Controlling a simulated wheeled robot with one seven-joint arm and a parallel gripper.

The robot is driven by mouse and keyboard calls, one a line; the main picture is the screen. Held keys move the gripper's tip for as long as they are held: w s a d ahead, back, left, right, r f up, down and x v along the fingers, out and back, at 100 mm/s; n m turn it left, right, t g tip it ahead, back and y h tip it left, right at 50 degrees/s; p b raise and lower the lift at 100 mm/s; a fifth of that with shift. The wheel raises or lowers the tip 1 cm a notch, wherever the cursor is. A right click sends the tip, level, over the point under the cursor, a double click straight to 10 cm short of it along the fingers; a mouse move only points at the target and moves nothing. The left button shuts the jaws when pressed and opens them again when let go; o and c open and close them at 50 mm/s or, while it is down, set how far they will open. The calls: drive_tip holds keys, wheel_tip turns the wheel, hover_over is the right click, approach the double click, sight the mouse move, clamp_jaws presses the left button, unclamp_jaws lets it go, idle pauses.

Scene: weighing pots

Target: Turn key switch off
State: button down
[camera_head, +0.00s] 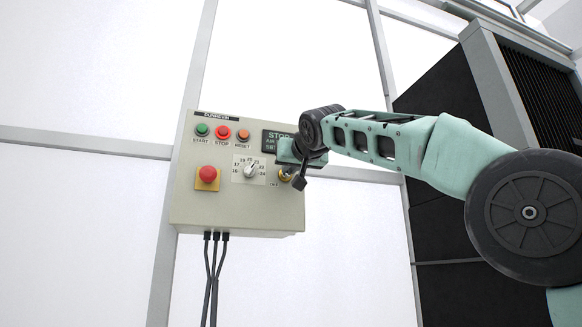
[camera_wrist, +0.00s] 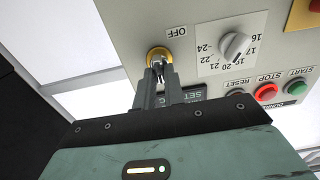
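The key switch has a gold ring and sits at the lower right of the beige control box (camera_head: 240,215) in the head view. In the wrist view the gold ring (camera_wrist: 152,53) is upper centre, with the word OFF printed beside it. A silver key (camera_wrist: 158,68) stands out of the ring. My gripper (camera_wrist: 162,78) is at the key, its two dark fingers close together with the key between their tips. In the head view my gripper (camera_head: 297,165) partly covers the switch. The exact contact and key angle are hard to make out.
A white numbered dial (camera_head: 250,170) is left of the switch. A red emergency button (camera_head: 207,174) on a yellow plate is farther left. Green, red and orange buttons run along the top. A dark display (camera_head: 272,136) is above the switch. Black cables (camera_head: 212,270) hang below the box.

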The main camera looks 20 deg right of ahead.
drive_tip(key=shift+n, duration=0.3)
drive_tip(key=shift+a+f+n+p, duration=0.15)
drive_tip(key=shift+n+p, duration=1.1)
drive_tip(key=shift+n, duration=3.1)
drive_tip(key=shift+a+f+n+p, duration=0.1)
drive_tip(key=shift+n+p, duration=1.15)
drive_tip(key=shift+n, duration=3.1)
drive_tip(key=c, duration=1.5)
unclamp_jaws()
